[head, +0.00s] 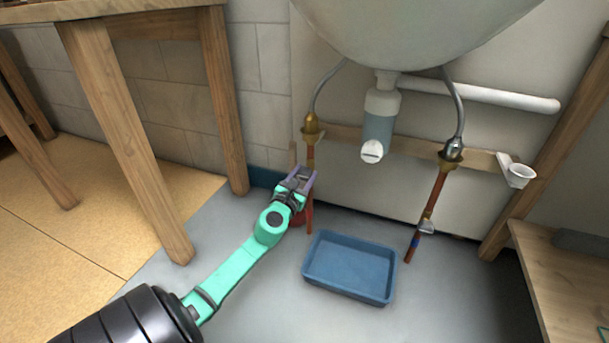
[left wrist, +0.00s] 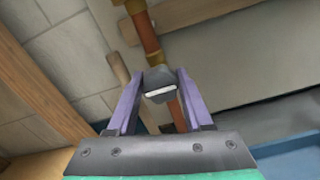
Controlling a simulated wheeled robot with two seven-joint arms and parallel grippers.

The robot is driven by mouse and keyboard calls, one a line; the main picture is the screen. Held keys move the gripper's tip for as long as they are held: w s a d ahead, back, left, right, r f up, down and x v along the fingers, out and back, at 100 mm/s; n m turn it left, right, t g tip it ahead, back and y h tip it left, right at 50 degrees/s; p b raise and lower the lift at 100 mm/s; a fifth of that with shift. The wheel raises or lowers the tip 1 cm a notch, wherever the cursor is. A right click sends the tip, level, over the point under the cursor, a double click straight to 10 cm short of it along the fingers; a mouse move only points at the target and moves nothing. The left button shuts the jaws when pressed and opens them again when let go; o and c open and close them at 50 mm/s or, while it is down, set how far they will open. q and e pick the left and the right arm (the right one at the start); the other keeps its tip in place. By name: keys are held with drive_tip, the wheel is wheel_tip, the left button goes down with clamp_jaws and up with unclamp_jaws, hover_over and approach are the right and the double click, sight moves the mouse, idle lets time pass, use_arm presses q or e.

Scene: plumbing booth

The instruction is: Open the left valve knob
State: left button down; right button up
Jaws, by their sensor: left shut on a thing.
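The left valve knob (left wrist: 159,83) is a dark grey block with a pale stripe on its front, on the left copper pipe (head: 311,156). In the left wrist view it sits between the two purple fingers of my left gripper (left wrist: 158,90). My left gripper (head: 304,176) reaches in from the lower left in the head view and is shut on the knob. The gripper hides the knob in the head view. The copper pipe (left wrist: 150,38) runs above and below the knob in the left wrist view. My right gripper is in neither view.
A blue tray (head: 350,268) lies on the floor right of the gripper. The right pipe has a grey valve knob (head: 427,227). A sink (head: 415,35) and its trap (head: 378,125) hang above. A wooden table leg (head: 125,140) stands at the left. A wooden stick (left wrist: 122,72) stands left of the pipe.

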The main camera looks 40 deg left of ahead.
use_arm(q)
drive_tip(key=n, duration=0.3)
drive_tip(key=shift+n+b, duration=0.35)
drive_tip(key=shift+n, duration=0.05)
drive_tip(key=n, duration=0.4)
drive_tip(key=shift+a, duration=0.1)
drive_tip(key=n, duration=0.5)
drive_tip(key=shift+s+a+f, duration=0.1)
drive_tip(key=n, duration=0.3)
drive_tip(key=shift+n, duration=0.4)
drive_tip(key=shift+f, duration=0.1)
drive_tip(key=shift+n, duration=0.3)
